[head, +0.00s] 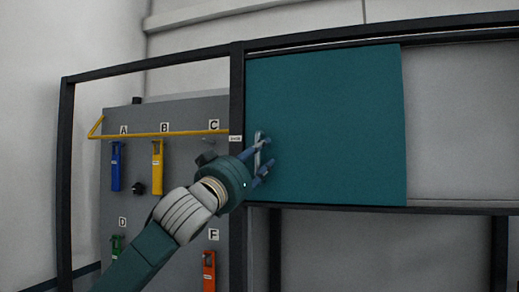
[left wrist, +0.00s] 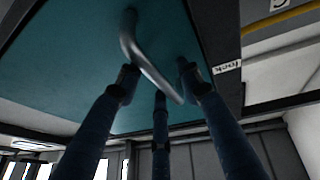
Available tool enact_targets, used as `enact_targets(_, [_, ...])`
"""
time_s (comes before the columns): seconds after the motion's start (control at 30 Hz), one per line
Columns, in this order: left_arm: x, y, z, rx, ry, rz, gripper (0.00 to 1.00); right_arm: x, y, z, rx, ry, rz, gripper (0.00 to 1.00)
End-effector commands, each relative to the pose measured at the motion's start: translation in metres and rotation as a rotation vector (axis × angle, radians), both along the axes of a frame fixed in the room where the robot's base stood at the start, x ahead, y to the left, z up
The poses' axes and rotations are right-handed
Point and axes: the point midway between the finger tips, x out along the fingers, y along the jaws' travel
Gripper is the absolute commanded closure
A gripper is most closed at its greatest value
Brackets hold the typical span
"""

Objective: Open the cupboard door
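The cupboard door is a flat teal panel (head: 335,125) in a dark frame, and it fills the upper left of the left wrist view (left wrist: 75,60). A metal bar handle (head: 257,150) stands near the door's left edge. The handle also shows in the left wrist view (left wrist: 146,62), bent at one end. My left gripper (head: 264,156) is at the handle, with its blue fingers spread apart. In the left wrist view, the fingers (left wrist: 158,80) stand on both sides of the handle with gaps visible. Contact cannot be told. My right gripper is out of view.
A dark frame post (head: 237,100) with a small label stands just left of the door. Left of it, a grey board (head: 190,112) carries a yellow rail (head: 165,133) and several coloured hanging tools under letters. Right of the door is a pale grey area (head: 460,120).

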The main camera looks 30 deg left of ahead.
Motion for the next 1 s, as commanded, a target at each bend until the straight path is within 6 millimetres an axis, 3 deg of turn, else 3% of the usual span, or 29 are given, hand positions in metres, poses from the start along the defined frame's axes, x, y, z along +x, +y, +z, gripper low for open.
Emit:
enact_targets(0.27, [0.001, 0.0, 0.0, 0.0, -0.001, 0.0, 0.65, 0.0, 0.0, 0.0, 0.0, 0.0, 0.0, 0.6])
enact_targets(0.43, [0.001, 0.0, 0.0, 0.0, 0.0, 0.0, 0.99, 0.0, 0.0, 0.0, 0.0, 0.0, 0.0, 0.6])
enact_targets(0.77, [0.001, -0.005, -0.001, -0.001, 0.001, -0.001, 1.0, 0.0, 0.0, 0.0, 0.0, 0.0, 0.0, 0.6])
enact_targets(0.87, [0.002, -0.016, -0.001, -0.001, 0.0, -0.006, 1.0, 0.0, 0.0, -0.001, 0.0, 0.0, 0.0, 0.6])
enact_targets(1.0, [0.005, -0.046, -0.001, -0.002, -0.001, -0.012, 1.0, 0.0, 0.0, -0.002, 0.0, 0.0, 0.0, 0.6])
